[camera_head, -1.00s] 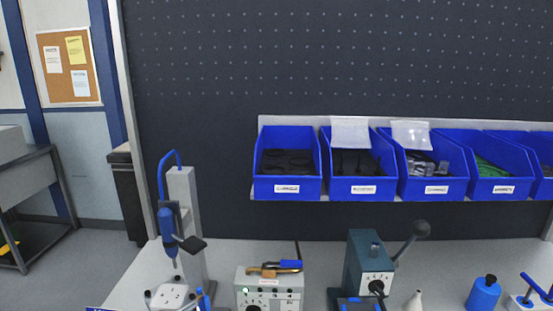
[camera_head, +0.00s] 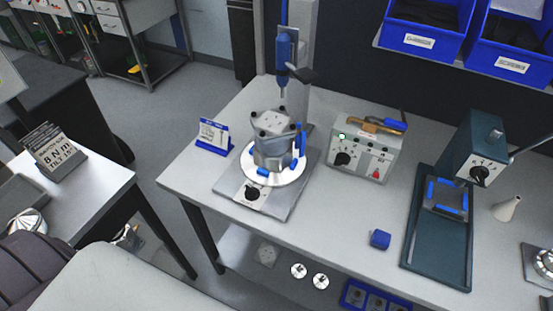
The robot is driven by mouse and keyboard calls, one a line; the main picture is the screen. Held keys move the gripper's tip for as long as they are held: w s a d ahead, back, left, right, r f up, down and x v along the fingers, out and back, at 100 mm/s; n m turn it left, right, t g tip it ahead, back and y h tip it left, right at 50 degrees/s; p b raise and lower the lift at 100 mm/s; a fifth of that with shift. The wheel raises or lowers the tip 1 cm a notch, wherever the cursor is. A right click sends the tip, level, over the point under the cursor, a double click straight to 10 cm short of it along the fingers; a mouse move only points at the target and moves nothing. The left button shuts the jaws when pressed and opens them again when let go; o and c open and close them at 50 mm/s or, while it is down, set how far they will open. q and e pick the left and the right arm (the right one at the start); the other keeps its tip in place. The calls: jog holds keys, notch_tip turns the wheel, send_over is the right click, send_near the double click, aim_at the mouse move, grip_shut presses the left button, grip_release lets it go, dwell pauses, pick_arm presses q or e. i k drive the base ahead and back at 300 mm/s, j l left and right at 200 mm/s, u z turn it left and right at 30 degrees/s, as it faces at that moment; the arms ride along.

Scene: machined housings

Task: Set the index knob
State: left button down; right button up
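A black knob (camera_head: 252,193) sits on a pale dial plate at the front of a grey fixture base. On that base, a grey machined housing (camera_head: 272,140) stands upright on a round white plate with blue clamps. Another black knob (camera_head: 343,158) is on the left of a grey control box (camera_head: 366,148). A third black knob (camera_head: 480,174) is on the face of a dark teal press (camera_head: 474,143) with markings around it. The frames do not show which is the index knob, and the dial marks are too small to read. Neither of my grippers shows.
A blue-handled driver (camera_head: 282,66) hangs above the housing. A small blue block (camera_head: 380,239) lies near the bench's front edge. A blue card stand (camera_head: 212,137) is left of the fixture. A cart at left carries a sign (camera_head: 55,153). Blue bins (camera_head: 423,38) are at upper right.

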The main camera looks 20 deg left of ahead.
aim_at(251, 194)
jog(key=u, duration=0.8)
jog(key=l+u, duration=0.15)
jog(key=i+l, duration=0.05)
jog(key=l, duration=0.05)
